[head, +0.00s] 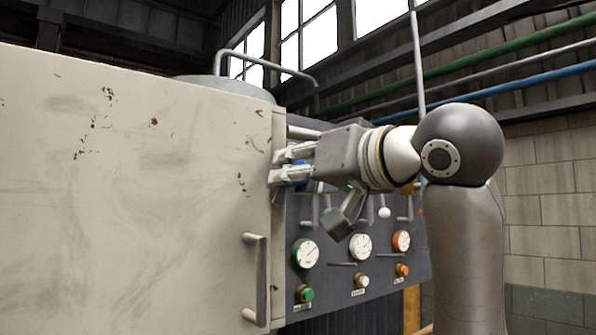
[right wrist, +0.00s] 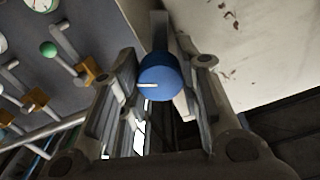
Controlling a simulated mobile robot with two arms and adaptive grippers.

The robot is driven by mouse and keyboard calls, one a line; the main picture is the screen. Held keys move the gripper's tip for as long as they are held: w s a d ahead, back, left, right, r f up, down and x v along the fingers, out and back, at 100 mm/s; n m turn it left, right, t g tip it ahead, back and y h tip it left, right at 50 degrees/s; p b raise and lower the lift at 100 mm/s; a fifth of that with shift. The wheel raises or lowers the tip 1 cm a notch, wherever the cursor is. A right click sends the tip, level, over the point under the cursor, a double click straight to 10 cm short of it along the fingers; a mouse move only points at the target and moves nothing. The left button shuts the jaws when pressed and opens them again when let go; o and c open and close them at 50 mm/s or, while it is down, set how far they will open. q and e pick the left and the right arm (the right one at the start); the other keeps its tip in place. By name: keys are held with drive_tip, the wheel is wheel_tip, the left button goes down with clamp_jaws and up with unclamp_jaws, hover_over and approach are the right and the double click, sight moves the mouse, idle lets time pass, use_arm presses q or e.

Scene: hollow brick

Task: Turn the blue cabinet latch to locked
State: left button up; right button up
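The blue latch knob (right wrist: 158,80) is round with a white pointer mark, which points left in the right wrist view. In the head view only a bit of the blue knob (head: 301,180) shows, at the cabinet's right edge. My right gripper (head: 279,167) is at the knob. In the right wrist view the fingers of my right gripper (right wrist: 162,92) stand on either side of the knob, very close to it. I cannot tell whether they press on it. The cream cabinet door (head: 130,190) appears closed, with a vertical handle (head: 256,280). My left gripper is not in view.
A dark control panel (head: 335,270) with gauges, coloured knobs and small levers stands just right of the door, beneath my right gripper and close to it. A bent grey pipe (head: 265,62) rises behind the cabinet. Green and blue pipes run along the back wall.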

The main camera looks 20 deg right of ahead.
drive_tip(key=shift+c, duration=1.2)
drive_tip(key=shift+b, duration=0.35)
drive_tip(key=m+b, duration=0.2)
drive_tip(key=m, duration=0.1)
drive_tip(key=shift+f+b, duration=0.15)
drive_tip(key=shift+b, duration=0.15)
drive_tip(key=m+b, duration=0.3)
drive_tip(key=shift+m, duration=0.4)
drive_tip(key=m+b, duration=0.2)
drive_tip(key=m, duration=0.1)
use_arm(q)
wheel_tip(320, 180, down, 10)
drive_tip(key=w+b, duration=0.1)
drive_tip(key=b, duration=0.1)
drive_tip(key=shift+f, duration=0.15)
use_arm(e)
drive_tip(key=shift+m, duration=1.5)
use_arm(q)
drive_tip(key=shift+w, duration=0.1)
